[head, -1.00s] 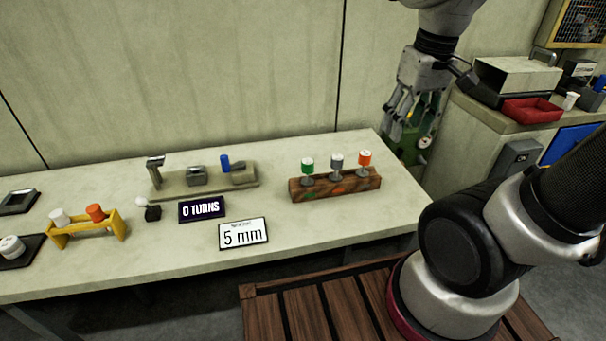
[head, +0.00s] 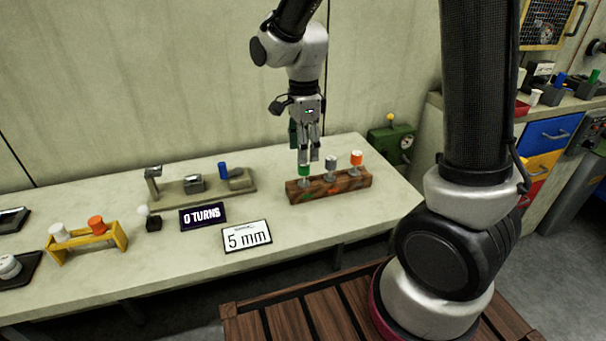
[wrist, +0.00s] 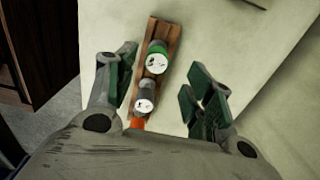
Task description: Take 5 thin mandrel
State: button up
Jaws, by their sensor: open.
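A wooden block (head: 340,186) on the bench holds three upright mandrels with coloured heads: green (head: 304,171), grey (head: 330,161) and orange (head: 356,158). The orange head is mostly hidden behind my gripper body there.
A grey fixture (head: 190,190) with a blue-handled part stands left on the bench, behind a "0 TURNS" sign (head: 203,216). A yellow rack (head: 87,240) with white and orange pieces stands further left. A green machine (head: 393,148) is beyond the bench's right end.

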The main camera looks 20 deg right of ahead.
aim_at(304, 165)
jog(key=f, duration=0.5)
jog(key=shift+s+f, duration=0.2)
jog(key=shift+f, duration=0.05)
jog(key=c, duration=1.2)
